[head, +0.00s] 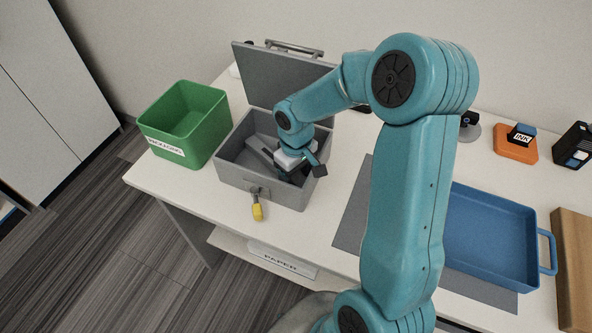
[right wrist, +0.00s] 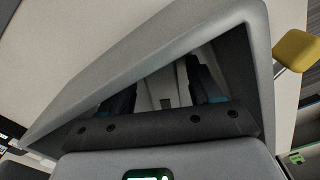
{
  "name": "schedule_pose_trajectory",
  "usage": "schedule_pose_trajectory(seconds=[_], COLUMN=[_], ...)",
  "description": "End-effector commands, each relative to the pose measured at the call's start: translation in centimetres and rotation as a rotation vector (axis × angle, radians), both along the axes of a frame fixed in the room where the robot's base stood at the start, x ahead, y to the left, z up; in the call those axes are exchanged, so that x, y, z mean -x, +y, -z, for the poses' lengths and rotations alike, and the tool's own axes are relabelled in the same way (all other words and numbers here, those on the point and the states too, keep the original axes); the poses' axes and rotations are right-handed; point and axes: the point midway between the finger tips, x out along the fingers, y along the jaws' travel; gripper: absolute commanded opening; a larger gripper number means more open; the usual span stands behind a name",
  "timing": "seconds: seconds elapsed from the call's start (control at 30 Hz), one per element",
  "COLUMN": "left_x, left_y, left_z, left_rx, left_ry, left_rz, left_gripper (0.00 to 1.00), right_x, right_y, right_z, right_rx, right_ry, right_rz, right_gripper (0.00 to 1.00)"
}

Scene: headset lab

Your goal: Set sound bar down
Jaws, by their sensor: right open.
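The open grey case (head: 232,174) stands on the table, its lid raised at the back. A long grey bar (head: 262,150), which looks like the sound bar, lies tilted inside it, partly hidden by my right gripper. My right gripper (head: 303,172) reaches down into the right part of the case. In the right wrist view its two dark fingers (right wrist: 160,92) stand apart, open, inside the case walls (right wrist: 130,50). A light grey surface shows between them; I cannot tell whether it is the bar or the case floor. My left gripper is not in view.
A green bin (head: 207,135) stands left of the case. A yellow tag (head: 257,212) hangs at the case front. A blue tray (head: 490,240) lies on a grey mat (head: 349,222) to the right. An orange stand (head: 514,150) is at the back right.

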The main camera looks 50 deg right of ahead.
Motion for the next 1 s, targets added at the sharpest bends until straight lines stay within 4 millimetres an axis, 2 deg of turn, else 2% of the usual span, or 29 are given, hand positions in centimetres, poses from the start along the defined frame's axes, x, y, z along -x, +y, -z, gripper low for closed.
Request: schedule_pose_trajectory(seconds=[0.17, 0.4, 0.6, 0.77, 1.0], left_x=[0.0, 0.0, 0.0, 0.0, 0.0], left_y=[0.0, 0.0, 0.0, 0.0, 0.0], left_z=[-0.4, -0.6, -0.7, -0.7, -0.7], left_rx=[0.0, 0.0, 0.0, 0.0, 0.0], left_ry=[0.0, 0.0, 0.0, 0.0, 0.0], left_rz=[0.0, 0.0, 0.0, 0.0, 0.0], left_gripper=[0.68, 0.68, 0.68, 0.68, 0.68], right_x=[-0.1, -0.2, -0.1, 0.0, 0.0], right_y=[-0.1, -0.1, 0.0, 0.0, 0.0], right_z=[-2.2, -7.9, -11.3, -12.2, -12.3], right_rx=[0.004, 0.004, 0.002, 0.0, 0.0], right_ry=[-0.005, -0.007, -0.003, 0.0, 0.0], right_rz=[0.0, 0.0, -0.001, -0.001, 0.0], right_gripper=[0.63, 0.63, 0.63, 0.63, 0.63])
